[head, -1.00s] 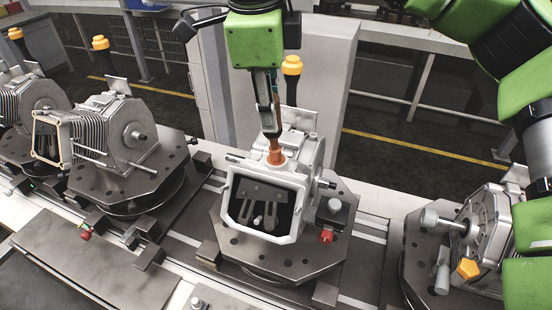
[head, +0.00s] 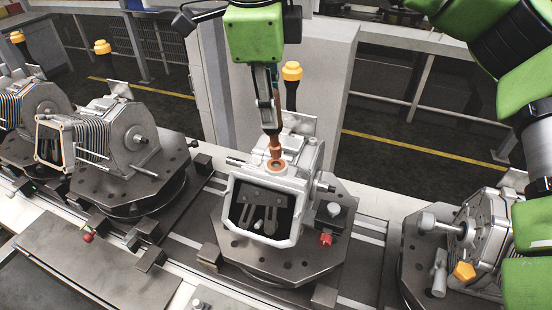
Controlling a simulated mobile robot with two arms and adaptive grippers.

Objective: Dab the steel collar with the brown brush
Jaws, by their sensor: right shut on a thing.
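My right gripper (head: 268,110) comes down from the top middle of the head view, shut on the brown brush (head: 271,138). The brush points down, slightly tilted, with its lower end just over the steel collar (head: 276,165). The collar is a small ring on top of the middle grey housing (head: 310,165), with an orange-brown inside. I cannot tell whether the brush end touches the collar or hangs just above it. My left gripper is not in view.
More housings stand on plates at left (head: 125,130) and right (head: 485,225). A yellow-topped post (head: 291,72) stands close behind the gripper.

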